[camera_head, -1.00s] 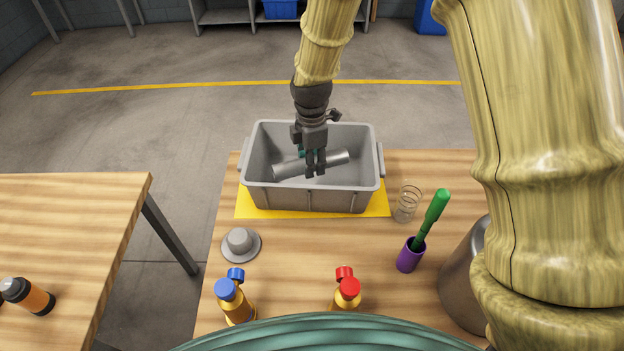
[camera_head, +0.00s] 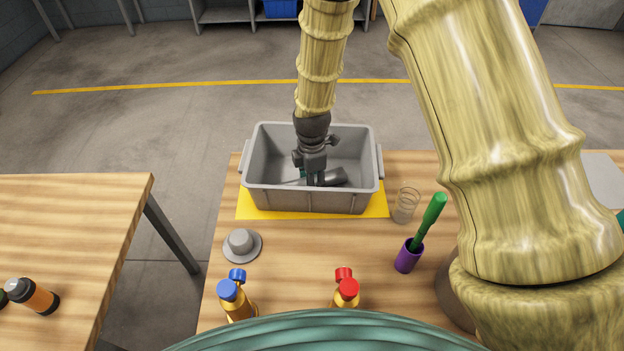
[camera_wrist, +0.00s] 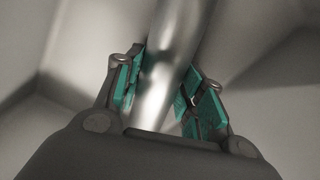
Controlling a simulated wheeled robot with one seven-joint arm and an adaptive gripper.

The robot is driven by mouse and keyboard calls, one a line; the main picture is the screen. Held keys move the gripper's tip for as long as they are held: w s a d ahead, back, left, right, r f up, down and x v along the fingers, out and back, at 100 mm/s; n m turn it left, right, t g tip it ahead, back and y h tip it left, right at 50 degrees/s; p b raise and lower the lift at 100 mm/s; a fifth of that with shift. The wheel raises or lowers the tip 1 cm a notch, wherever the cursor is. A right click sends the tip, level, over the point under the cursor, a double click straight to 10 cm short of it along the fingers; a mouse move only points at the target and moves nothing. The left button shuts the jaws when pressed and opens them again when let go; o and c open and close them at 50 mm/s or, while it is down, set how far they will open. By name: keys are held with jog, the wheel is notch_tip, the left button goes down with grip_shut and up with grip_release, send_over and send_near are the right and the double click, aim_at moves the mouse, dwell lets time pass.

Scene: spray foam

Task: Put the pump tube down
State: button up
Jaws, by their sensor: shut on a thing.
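The pump tube is a smooth silver cylinder. Its right end (camera_head: 334,178) shows low inside the grey bin (camera_head: 312,200); my gripper hides much of the rest. In the wrist view the tube (camera_wrist: 172,65) runs between the teal finger pads of my gripper (camera_wrist: 168,92). My gripper (camera_head: 315,179) reaches down into the bin and is shut on the tube. The tube lies at or close to the bin floor; I cannot tell whether it touches.
The bin stands on a yellow mat (camera_head: 246,206) on the wooden table. Around it are a spring (camera_head: 405,205), a purple cup (camera_head: 408,257) with a green-handled tool (camera_head: 431,217), a grey hat-shaped part (camera_head: 241,243), a blue-topped bottle (camera_head: 236,297) and a red-topped bottle (camera_head: 346,292).

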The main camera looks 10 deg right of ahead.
jog(key=shift+f, duration=0.15)
jog(key=o, duration=1.2)
notch_tip(320, 180, up, 12)
jog(key=b, duration=0.2)
jog(key=shift+r+b, duration=0.2)
jog(key=shift+b, duration=0.1)
